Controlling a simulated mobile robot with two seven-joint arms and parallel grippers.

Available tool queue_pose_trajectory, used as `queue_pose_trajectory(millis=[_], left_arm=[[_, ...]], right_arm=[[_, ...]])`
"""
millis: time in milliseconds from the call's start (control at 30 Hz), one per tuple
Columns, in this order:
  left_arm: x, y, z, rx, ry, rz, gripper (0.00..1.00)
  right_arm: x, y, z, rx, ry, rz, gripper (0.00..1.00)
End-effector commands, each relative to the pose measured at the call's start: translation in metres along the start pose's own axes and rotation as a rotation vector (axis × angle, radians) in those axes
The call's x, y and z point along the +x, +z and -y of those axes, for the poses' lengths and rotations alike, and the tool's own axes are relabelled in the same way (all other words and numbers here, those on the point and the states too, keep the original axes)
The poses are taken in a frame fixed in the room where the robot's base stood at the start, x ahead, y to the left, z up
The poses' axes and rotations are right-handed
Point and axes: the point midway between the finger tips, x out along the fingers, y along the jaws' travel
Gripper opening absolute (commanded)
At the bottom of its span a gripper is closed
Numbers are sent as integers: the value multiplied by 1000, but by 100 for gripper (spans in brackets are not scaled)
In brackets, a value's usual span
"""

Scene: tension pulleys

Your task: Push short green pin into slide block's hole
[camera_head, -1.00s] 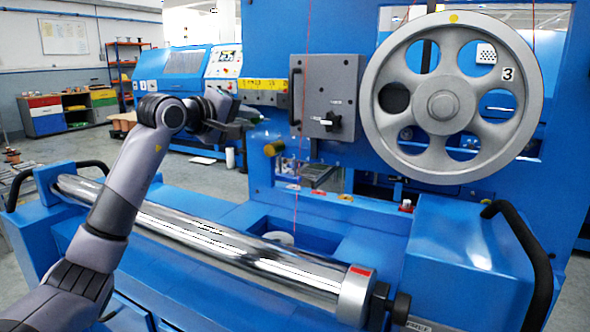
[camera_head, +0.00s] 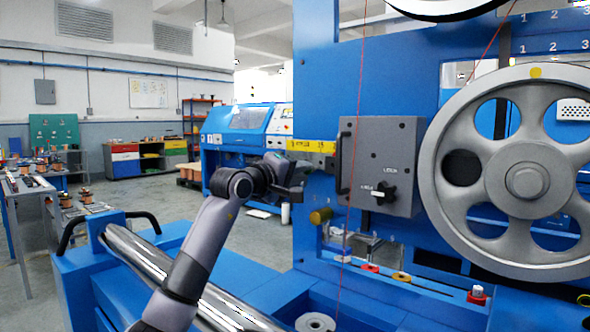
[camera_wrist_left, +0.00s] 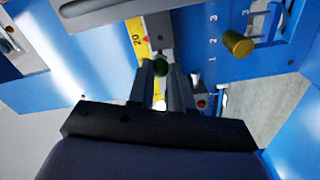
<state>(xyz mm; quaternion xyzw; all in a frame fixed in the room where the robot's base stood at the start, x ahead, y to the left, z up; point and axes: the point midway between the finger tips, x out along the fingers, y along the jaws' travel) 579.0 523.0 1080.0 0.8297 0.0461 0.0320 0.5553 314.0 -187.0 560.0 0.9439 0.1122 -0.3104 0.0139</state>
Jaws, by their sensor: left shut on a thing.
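My left gripper (camera_wrist_left: 160,88) is shut on the short green pin (camera_wrist_left: 160,66), whose round green end shows between the fingertips in the left wrist view. In the head view the left gripper (camera_head: 301,174) is just below the yellow scale strip (camera_head: 311,146) on the blue machine; the pin cannot be made out there. A grey metal block (camera_wrist_left: 158,28), which looks like the slide block, lies beside the yellow scale just beyond the pin. Its hole is not visible, and I cannot tell whether the pin touches it. My right gripper is not in view.
A grey box with a black knob (camera_head: 380,165) stands right of the left gripper, with a large spoked wheel (camera_head: 525,180) beyond. A brass knob (camera_head: 320,216) sticks out below; it also shows in the wrist view (camera_wrist_left: 238,43). A red thread (camera_head: 352,190) hangs vertically nearby.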

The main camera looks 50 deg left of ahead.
Motion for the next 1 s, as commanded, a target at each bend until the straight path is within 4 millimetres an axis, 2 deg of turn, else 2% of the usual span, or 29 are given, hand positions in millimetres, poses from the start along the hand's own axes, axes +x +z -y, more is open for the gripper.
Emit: queue_pose_trajectory(millis=[200, 500, 1000], left_arm=[[23, 0, -3, -4, -1, 3, 0], [44, 0, -1, -1, 0, 2, 0], [48, 1, 0, 1, -1, 2, 0]], right_arm=[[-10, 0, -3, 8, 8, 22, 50], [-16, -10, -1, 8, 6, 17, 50], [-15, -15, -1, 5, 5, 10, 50]])
